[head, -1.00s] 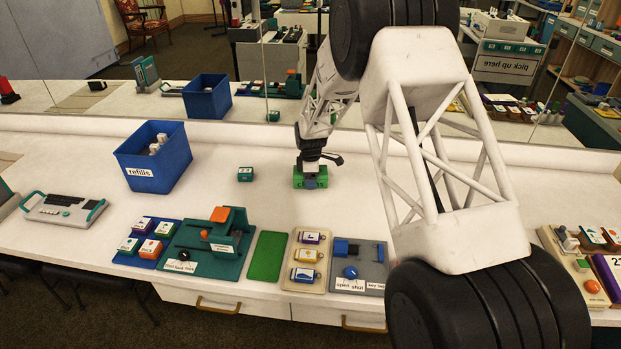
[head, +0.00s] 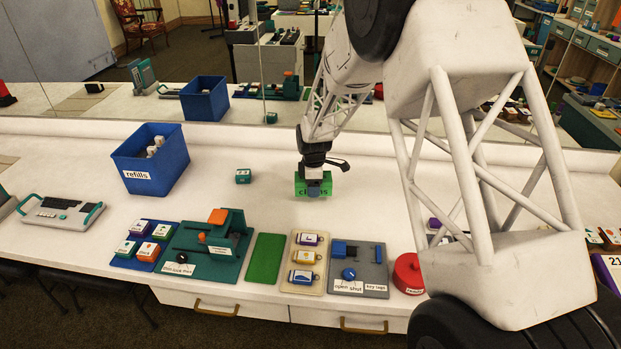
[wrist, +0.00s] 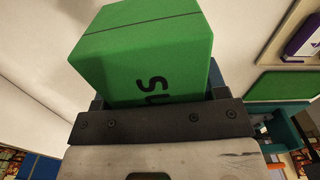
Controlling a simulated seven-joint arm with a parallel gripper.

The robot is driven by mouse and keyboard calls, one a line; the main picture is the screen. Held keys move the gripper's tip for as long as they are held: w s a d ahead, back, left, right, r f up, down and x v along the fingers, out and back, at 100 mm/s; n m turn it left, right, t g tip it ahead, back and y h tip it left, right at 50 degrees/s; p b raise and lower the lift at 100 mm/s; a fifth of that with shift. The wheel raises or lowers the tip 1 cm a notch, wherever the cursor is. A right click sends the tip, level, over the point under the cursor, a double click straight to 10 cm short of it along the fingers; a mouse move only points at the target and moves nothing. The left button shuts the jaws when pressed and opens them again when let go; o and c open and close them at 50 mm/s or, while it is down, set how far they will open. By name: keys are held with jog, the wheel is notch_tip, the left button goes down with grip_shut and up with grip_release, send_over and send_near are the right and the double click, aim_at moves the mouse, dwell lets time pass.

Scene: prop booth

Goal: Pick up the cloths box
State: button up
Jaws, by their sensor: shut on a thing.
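The cloths box is a green box (head: 300,189) near the middle of the white counter. Dark lettering shows on its front, partly covered by my gripper, so I read only the ends of the word. My gripper (head: 314,183) reaches down over the box and is shut on it. In the wrist view the green box (wrist: 150,50) fills the space between the jaws, with part of its lettering upside down. I cannot tell whether its underside touches the counter.
A blue refills bin (head: 133,161) stands to the left, with a small green block (head: 243,176) between it and the box. In front are a teal device (head: 195,250), a green mat (head: 265,258), a tray of tags (head: 303,284), a grey panel (head: 373,258) and a red round thing (head: 408,273).

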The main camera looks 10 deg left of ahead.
jog(key=shift+s+d+r, duration=0.15)
jog(key=shift+s+d, duration=0.25)
jog(key=shift+s, duration=0.85)
jog(key=shift+s+d+r, duration=0.15)
jog(key=shift+s+d, duration=0.3)
jog(key=shift+s, duration=0.8)
jog(key=shift+s+d+r, duration=0.15)
jog(key=shift+s+d, duration=0.25)
jog(key=shift+s, duration=0.85)
jog(key=shift+d, duration=0.1)
